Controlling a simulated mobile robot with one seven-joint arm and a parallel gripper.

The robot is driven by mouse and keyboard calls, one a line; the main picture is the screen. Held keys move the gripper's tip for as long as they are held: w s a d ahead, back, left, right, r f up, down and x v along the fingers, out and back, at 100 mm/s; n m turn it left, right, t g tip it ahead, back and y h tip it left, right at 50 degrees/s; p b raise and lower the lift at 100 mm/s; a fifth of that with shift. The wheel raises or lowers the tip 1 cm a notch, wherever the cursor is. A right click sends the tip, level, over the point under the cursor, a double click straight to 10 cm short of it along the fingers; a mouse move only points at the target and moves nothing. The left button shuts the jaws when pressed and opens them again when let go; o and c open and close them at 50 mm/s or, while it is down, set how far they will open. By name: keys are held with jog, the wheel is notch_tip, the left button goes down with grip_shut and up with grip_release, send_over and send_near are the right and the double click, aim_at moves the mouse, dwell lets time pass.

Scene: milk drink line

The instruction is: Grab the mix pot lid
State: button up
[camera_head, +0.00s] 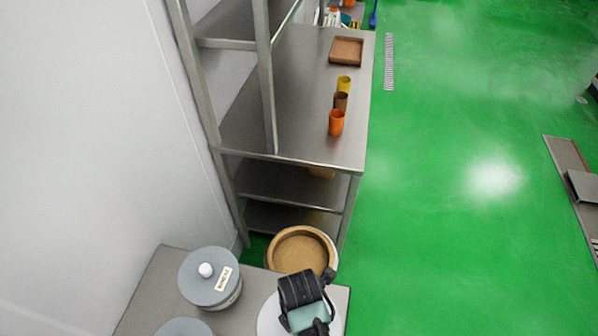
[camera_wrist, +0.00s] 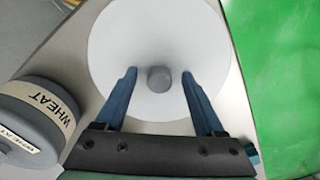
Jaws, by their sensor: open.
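A round white lid (camera_wrist: 120,45) with a grey knob (camera_wrist: 159,79) fills the middle of the wrist view. In the head view the white lid (camera_head: 268,318) shows only in part at the bottom, because my gripper (camera_head: 318,318) covers much of it. In the wrist view my gripper (camera_wrist: 159,72) is open, with one blue finger on each side of the knob. The fingers look apart from the knob. How high the fingertips are above the lid is hard to tell. The pot under the lid is hidden.
A grey-lidded pot labelled WHEAT (camera_wrist: 38,115) stands left of the white lid; it also shows in the head view (camera_head: 210,277). Another grey lid (camera_head: 184,328) is at the bottom. A round tan container (camera_head: 300,233) stands behind. Cups (camera_head: 337,122) stand on a steel table. Green floor lies right.

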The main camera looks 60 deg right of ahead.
jog(key=shift+f, duration=0.2)
grip_shut()
dwell(0.4)
